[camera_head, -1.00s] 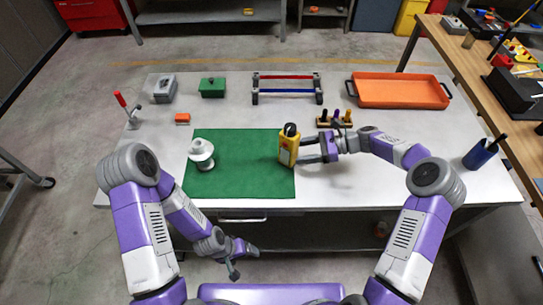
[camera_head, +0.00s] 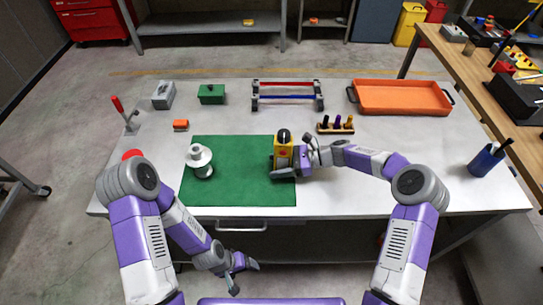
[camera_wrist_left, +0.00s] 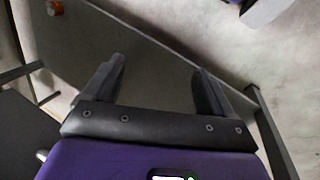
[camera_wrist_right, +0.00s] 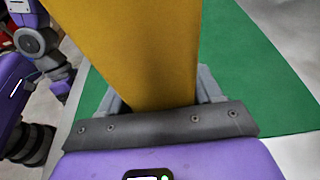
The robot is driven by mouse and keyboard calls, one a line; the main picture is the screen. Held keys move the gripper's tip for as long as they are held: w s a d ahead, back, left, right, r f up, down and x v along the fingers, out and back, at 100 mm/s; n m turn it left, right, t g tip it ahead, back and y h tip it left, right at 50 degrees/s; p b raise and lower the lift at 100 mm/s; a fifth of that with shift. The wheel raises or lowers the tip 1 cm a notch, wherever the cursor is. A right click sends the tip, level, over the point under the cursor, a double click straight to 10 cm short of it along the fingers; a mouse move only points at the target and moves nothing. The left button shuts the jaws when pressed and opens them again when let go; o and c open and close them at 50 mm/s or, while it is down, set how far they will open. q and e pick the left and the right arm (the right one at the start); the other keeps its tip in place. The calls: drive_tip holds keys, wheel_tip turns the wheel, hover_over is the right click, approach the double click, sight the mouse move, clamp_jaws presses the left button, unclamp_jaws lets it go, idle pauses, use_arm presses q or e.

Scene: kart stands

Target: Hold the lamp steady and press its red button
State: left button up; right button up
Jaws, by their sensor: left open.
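The lamp (camera_head: 285,156) is a yellow block with a black round top, near the right edge of the green mat. My right gripper (camera_head: 289,168) has its fingers around the lamp's lower body. In the right wrist view the yellow body (camera_wrist_right: 140,50) fills the space between the fingers, one on each side. I cannot make out the lamp's red button in any view. My left gripper (camera_head: 243,265) is open and empty, low in front of the table edge. The left wrist view shows its two separate fingers (camera_wrist_left: 157,85) over the floor.
A white spool-like object (camera_head: 201,170) stands on the green mat (camera_head: 235,190). A red rounded thing (camera_head: 132,154) shows partly behind my left arm. An orange tray (camera_head: 401,110), a rack (camera_head: 288,100), a peg holder (camera_head: 335,128) and boxes stand farther back.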

drive_tip(key=shift+a+f, duration=0.2)
drive_tip(key=shift+a, duration=0.45)
drive_tip(key=c, duration=0.7)
use_arm(q)
clamp_jaws()
idle(1.0)
